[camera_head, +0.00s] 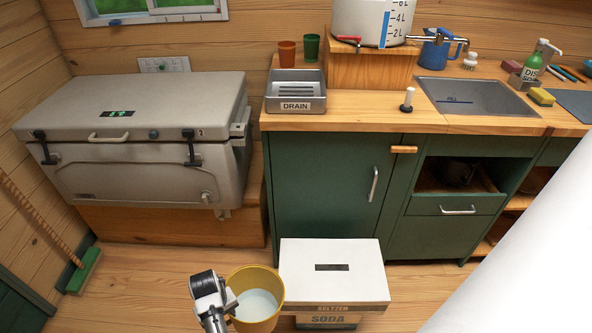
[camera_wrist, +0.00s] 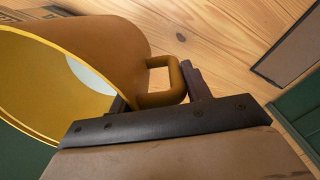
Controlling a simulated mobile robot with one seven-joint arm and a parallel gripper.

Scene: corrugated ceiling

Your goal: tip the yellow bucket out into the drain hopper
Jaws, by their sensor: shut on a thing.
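The yellow bucket (camera_head: 256,284) is at the bottom of the head view, left of the white soda box, with whitish liquid (camera_head: 257,305) inside. My gripper (camera_head: 228,301) is at its left side. In the wrist view the bucket (camera_wrist: 105,50) fills the upper left, and my gripper (camera_wrist: 155,103) is shut on its side handle (camera_wrist: 172,88). Some of the liquid (camera_wrist: 92,75) shows inside the rim. Whether the bucket touches the floor I cannot tell. The drain hopper (camera_head: 295,104), a grey tray labelled DRAIN, sits on the left end of the wooden counter.
The soda box (camera_head: 334,262) stands on the floor before the green cabinet (camera_head: 327,190). A large cooler (camera_head: 130,135) is at left. Two cups (camera_head: 287,54) stand behind the hopper; a white-topped post (camera_head: 407,99) stands right of it. A broom (camera_head: 84,270) leans at far left.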

